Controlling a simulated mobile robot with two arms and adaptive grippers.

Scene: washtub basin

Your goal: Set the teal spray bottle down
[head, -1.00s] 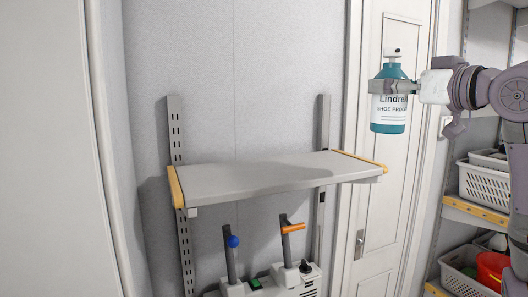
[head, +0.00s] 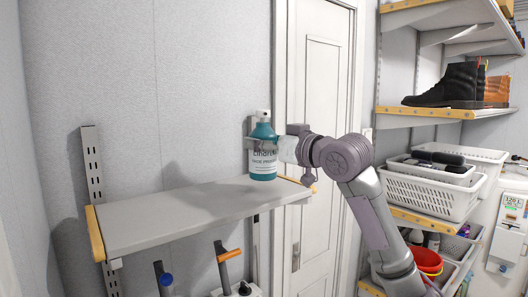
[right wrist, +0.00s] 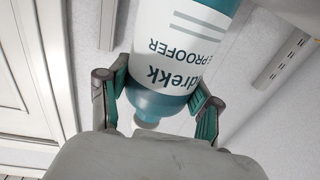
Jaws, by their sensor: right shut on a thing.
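The teal spray bottle (head: 263,163) has a white label and a white top. It stands upright at the right end of the grey wall shelf (head: 180,212). Its base is at or just above the shelf surface; I cannot tell whether it touches. My right gripper (head: 262,143) is shut around the bottle's upper part, with the arm coming from the right. In the right wrist view the bottle (right wrist: 180,45) sits between the two fingers (right wrist: 155,100), its label upside down. My left gripper is not in view.
The rest of the shelf is bare. A white door (head: 320,110) is behind my arm. At right, racks hold a dark boot (head: 447,85), white baskets (head: 425,193) and a red bucket (head: 427,261).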

